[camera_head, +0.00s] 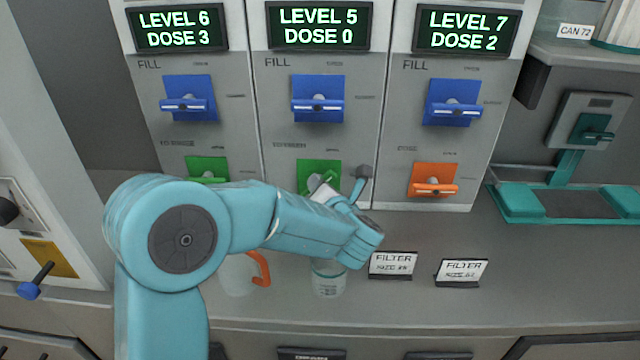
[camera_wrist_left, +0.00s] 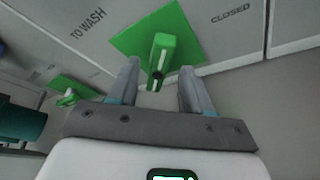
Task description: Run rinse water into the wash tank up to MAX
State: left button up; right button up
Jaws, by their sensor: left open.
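My left gripper (camera_head: 340,188) is at the middle panel's green valve (camera_head: 312,168), largely covering it in the head view. In the left wrist view, the open fingers (camera_wrist_left: 158,88) stand on either side of the green handle (camera_wrist_left: 160,60), with no clear contact. Its green plate (camera_wrist_left: 184,30) lies between the words TO WASH and CLOSED. The middle display (camera_head: 318,25) reads LEVEL 5, DOSE 0. Below it, a blue FILL handle (camera_head: 317,104) lies level. No tank or MAX mark can be made out. My right gripper is not in view.
Side panels have displays LEVEL 6 DOSE 3 (camera_head: 180,27) and LEVEL 7 DOSE 2 (camera_head: 464,29), a green valve (camera_head: 207,168) and an orange valve (camera_head: 434,181).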

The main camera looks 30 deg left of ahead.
pick_arm(q)
jog(key=shift+x, duration=1.75)
jog(key=shift+c, duration=0.3)
grip_shut()
